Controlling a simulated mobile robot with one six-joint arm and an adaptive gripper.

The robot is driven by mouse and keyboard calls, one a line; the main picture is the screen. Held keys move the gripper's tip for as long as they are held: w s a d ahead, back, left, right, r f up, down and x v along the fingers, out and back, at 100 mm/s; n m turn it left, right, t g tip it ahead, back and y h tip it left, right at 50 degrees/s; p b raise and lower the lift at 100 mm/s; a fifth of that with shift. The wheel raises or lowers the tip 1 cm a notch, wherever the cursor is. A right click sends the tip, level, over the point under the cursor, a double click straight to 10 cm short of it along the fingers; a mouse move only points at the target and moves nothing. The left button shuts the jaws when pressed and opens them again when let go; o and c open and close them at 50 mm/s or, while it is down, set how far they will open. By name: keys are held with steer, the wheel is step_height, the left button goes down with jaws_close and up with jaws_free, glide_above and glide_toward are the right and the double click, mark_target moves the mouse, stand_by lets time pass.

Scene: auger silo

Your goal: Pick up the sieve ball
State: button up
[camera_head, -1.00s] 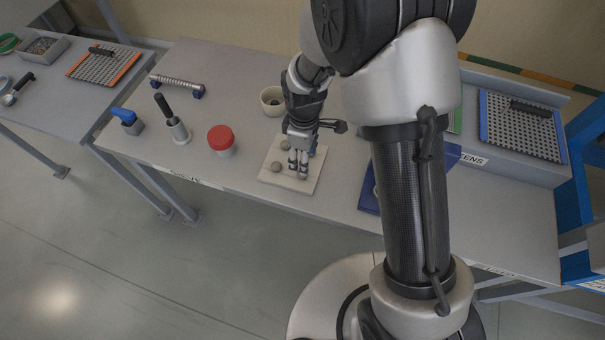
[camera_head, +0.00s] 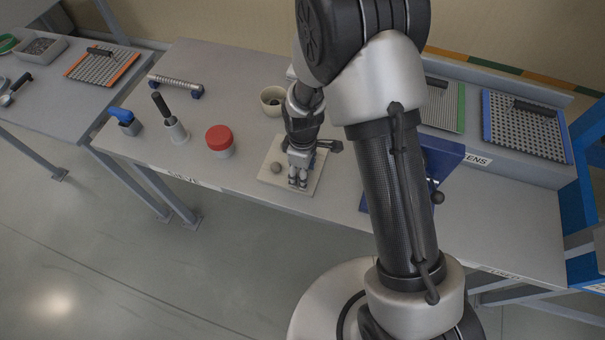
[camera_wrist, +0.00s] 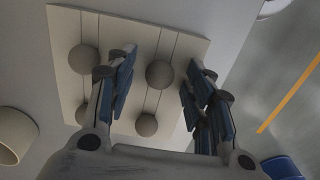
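Several round grey-brown sieve balls rest on a pale square board (camera_head: 266,178) at the table's front edge. In the head view one sieve ball (camera_head: 276,168) shows left of my gripper (camera_head: 298,182); the gripper hides others. In the wrist view my gripper (camera_wrist: 162,62) is open over the board (camera_wrist: 185,35). One sieve ball (camera_wrist: 159,74) lies between the two fingers, with a gap on each side. Another ball (camera_wrist: 146,125) is nearer the palm. More balls (camera_wrist: 83,58) lie left of the left finger, some partly hidden by it.
Left of the board stand a red-lidded jar (camera_head: 219,140) and a black-handled tool in a holder (camera_head: 172,120). A cream cup (camera_head: 272,100) stands behind the board. A blue stand (camera_head: 440,158) is to the right. The table's front left is clear.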

steer(key=c, duration=0.8)
